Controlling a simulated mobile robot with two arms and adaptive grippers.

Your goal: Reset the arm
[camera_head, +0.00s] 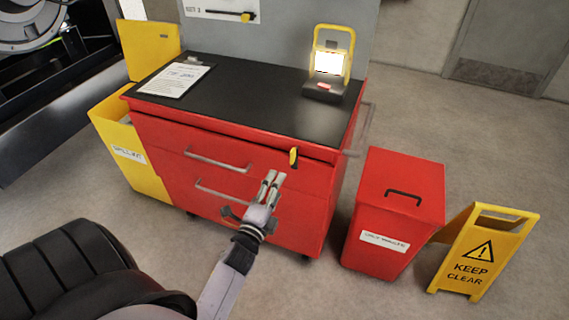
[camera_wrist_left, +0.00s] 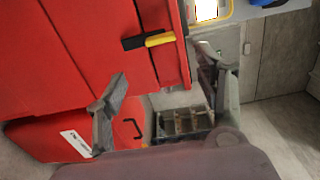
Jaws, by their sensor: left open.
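My left arm comes in from the lower left in the head view, and its gripper (camera_head: 271,187) is in front of the red tool cabinet (camera_head: 235,200). The left wrist view shows its two fingers (camera_wrist_left: 160,92) spread apart with nothing between them. A yellow handle (camera_head: 293,157) sticks out near the top right of the cabinet front, just above the fingertips. In the left wrist view this handle is yellow and black (camera_wrist_left: 148,40) and lies beyond the fingers, apart from them. My right gripper shows in neither view.
A clipboard (camera_head: 175,80) and a lit work lamp (camera_head: 330,62) are on the black cabinet top (camera_head: 245,95). A yellow bin (camera_head: 130,150) stands left. A red lidded bin (camera_head: 392,215) and a yellow "KEEP CLEAR" sign (camera_head: 481,255) stand right. Floor (camera_head: 480,130) is open behind them.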

